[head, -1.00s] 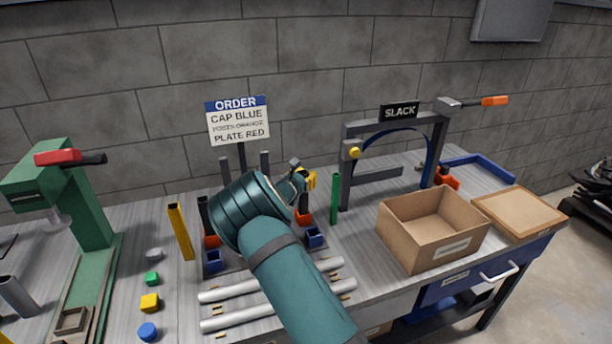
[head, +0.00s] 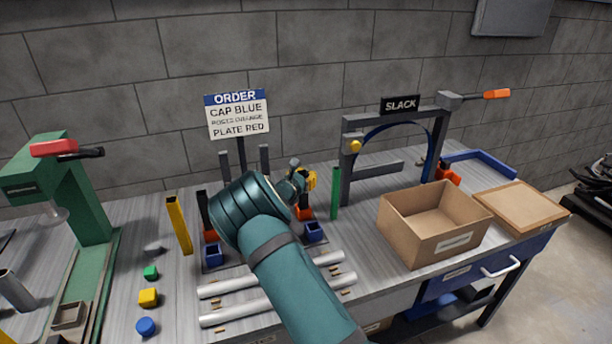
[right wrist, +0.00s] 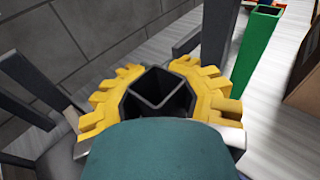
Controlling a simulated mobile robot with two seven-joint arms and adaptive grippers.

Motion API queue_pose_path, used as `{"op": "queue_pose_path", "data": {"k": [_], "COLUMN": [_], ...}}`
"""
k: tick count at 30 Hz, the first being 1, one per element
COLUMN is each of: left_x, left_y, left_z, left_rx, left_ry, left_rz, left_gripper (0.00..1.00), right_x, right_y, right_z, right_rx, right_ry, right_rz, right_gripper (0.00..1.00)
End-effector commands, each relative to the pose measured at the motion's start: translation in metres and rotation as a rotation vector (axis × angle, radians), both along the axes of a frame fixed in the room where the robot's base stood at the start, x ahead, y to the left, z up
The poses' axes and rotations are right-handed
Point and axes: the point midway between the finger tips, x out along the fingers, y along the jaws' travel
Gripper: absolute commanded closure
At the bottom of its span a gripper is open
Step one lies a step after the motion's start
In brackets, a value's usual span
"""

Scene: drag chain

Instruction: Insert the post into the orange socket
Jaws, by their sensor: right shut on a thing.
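My right gripper (head: 309,181), with yellow fingers, is shut on a dark square hollow post (head: 304,200), held upright above the workbench. The right wrist view shows the post's open top (right wrist: 162,90) between the yellow fingers (right wrist: 160,98). An orange socket (head: 304,214) is directly below, at the post's lower end. I cannot tell how deep the post sits in it. A second orange socket (head: 210,236) is to the left, with another dark post (head: 203,208) standing at it, partly hidden by my arm. My left gripper is not in view.
Blue sockets (head: 314,232) stand in front of the orange ones. A green post (head: 335,194) is close to the gripper's right, a yellow post (head: 179,225) farther left. The SLACK frame (head: 346,170) and a cardboard box (head: 418,237) are to the right. Silver rods (head: 236,318) lie in front.

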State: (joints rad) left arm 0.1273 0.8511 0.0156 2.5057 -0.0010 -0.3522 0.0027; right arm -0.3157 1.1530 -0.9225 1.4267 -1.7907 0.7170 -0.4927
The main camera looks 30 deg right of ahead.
Motion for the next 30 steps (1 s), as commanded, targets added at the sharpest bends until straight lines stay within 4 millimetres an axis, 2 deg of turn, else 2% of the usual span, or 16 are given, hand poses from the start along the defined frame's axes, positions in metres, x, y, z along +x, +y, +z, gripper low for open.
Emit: {"op": "queue_pose_path", "data": {"k": [3, 4, 6, 7, 8, 16, 20, 23, 30], "left_x": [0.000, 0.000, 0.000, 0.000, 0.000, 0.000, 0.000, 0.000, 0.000], "left_y": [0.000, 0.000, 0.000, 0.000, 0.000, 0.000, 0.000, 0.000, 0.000], "left_z": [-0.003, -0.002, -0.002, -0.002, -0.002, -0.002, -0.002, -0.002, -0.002], "left_rx": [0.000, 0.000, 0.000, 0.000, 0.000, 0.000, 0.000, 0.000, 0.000], "left_ry": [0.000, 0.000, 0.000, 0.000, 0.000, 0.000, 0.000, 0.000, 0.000], "left_rz": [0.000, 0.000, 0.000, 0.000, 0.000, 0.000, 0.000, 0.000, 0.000], "left_gripper": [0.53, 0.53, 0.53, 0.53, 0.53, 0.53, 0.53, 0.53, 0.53], "right_x": [0.000, 0.000, 0.000, 0.000, 0.000, 0.000, -0.003, -0.009, -0.033], "right_y": [0.000, 0.000, 0.000, 0.000, 0.000, 0.000, 0.007, 0.019, 0.061], "right_z": [-0.003, -0.003, -0.002, -0.002, -0.002, -0.002, -0.001, 0.001, 0.008], "right_rx": [-0.001, -0.001, -0.001, -0.001, -0.001, 0.000, 0.000, 0.001, 0.001], "right_ry": [0.000, 0.000, 0.000, 0.000, 0.000, 0.000, 0.000, 0.000, 0.000], "right_rz": [0.000, 0.000, 0.000, 0.000, 0.000, 0.000, 0.001, 0.002, 0.003], "right_gripper": [1.00, 0.81, 0.57, 0.46, 0.43, 0.43, 0.43, 0.43, 0.43]}}
